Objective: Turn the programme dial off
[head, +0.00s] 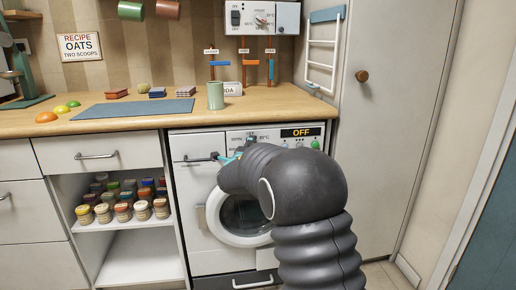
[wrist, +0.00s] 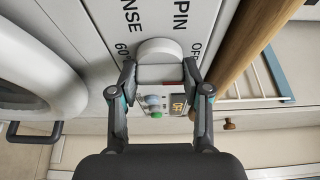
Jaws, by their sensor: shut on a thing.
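The white programme dial (wrist: 160,50) is between the two fingers of my gripper (wrist: 159,78) in the wrist view, one finger at each side of it. A red mark shows at the dial's lower right edge. Labels around it read SPIN, OFF and 60°, with one partly cut off ending in NSE. In the head view the washing machine (head: 195,232) stands under the counter, and its display (head: 301,132) reads OFF. My arm hides part of its control panel and door there, and the dial cannot be made out clearly.
The wooden counter (head: 60,124) runs above the machine. A tall cupboard (head: 388,130) closes off the right side. An open shelf with several jars (head: 127,210) lies left of the machine.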

